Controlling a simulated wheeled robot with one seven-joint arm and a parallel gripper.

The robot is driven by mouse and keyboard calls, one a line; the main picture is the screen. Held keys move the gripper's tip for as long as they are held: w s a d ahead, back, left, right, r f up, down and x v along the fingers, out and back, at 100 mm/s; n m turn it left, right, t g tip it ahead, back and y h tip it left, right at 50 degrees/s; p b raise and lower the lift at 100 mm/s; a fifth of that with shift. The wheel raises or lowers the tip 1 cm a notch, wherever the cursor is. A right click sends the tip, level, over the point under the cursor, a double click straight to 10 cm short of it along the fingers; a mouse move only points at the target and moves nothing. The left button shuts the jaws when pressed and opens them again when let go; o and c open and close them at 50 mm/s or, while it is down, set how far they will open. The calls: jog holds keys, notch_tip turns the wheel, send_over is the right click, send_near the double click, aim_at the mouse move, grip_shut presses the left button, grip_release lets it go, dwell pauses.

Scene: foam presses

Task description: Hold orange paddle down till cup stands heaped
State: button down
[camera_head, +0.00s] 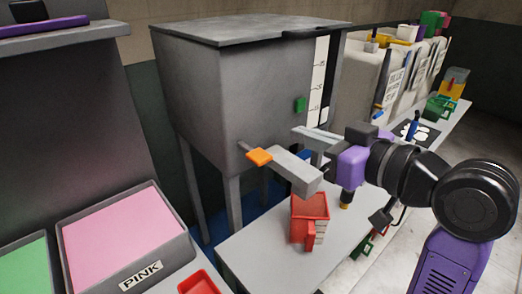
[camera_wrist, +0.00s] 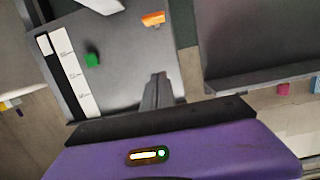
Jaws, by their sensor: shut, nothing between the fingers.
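The orange paddle (camera_head: 260,156) sits on a short lever at the front of the grey hopper (camera_head: 195,100). In the wrist view the paddle (camera_wrist: 153,18) shows near the top. A grey chute (camera_head: 297,170) slopes out beside it. A red cup (camera_head: 310,207) with a handle and pale bands stands on the bench below the chute; no heap shows above its rim. My gripper (camera_head: 301,134) is shut and empty, to the right of the paddle and apart from it. Its fingers (camera_wrist: 156,92) also show in the wrist view.
A green knob (camera_head: 299,104) and a white level scale (camera_head: 318,72) are on the hopper. A pink tray (camera_head: 128,236) labelled PINK and a green one (camera_head: 25,270) lie at left. Other machines (camera_head: 400,70) stand behind my arm. The bench (camera_head: 255,250) is bare left of the cup.

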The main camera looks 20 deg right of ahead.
jog(key=shift+s+a+f+g, duration=0.15)
jog(key=shift+f+g, duration=0.1)
jog(key=shift+f, duration=0.2)
jog(key=shift+s+a+f+g, duration=0.15)
jog(key=shift+f+g, duration=0.1)
jog(key=shift+f, duration=0.15)
jog(key=shift+w, duration=0.1)
jog(key=b, duration=0.4)
send_over(266, 159)
notch_tip(266, 159, down, 2)
jog(key=shift+f, duration=2.25)
